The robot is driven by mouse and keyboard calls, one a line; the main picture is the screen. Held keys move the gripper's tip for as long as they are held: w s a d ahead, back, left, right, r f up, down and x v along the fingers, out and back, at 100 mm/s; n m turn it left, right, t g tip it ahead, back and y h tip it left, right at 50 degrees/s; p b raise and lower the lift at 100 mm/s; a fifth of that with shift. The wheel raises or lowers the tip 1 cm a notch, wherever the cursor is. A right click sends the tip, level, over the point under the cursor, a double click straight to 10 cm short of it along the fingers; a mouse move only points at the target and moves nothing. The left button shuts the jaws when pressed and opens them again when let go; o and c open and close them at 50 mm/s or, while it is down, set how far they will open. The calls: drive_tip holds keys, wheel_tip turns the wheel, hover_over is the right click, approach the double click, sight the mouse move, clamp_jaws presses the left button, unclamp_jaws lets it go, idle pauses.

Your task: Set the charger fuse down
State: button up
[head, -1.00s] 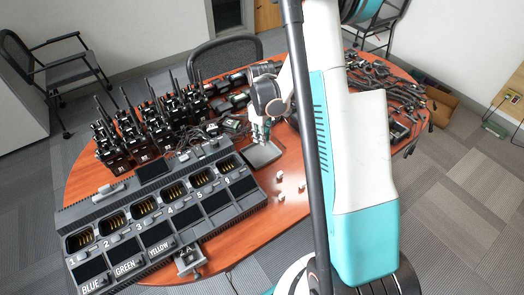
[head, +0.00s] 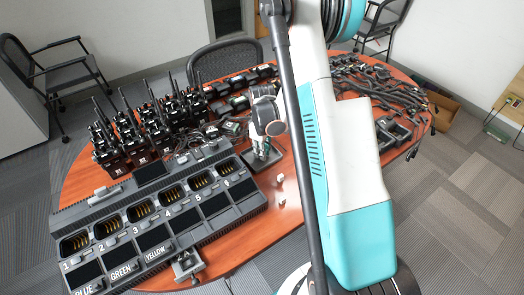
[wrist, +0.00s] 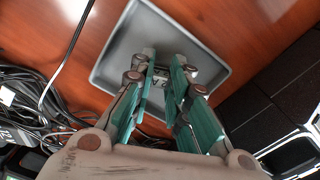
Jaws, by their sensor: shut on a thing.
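My gripper (head: 264,148) is low over a small grey tray (head: 276,157) on the table, right of the charger bank. In the wrist view the teal fingers (wrist: 163,68) are shut on the small charger fuse (wrist: 161,77), which bears a dark marking. The fuse is inside the tray's outline (wrist: 208,47) in that view. Whether it touches the tray floor I cannot tell. In the head view the fuse is hidden by my fingers.
The six-slot charger bank (head: 160,222) stands just left of the tray. Small white blocks (head: 280,178) lie in front of the tray. Radios (head: 140,138) stand behind the charger. Cables (wrist: 50,110) lie beside the tray. A grey fitting (head: 186,264) sits at the table's front.

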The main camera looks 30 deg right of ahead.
drive_tip(key=o, duration=0.7)
wheel_tip(320, 180, up, 12)
drive_tip(key=p, duration=0.4)
drive_tip(key=shift+r+p, duration=0.15)
drive_tip(key=shift+p, duration=0.2)
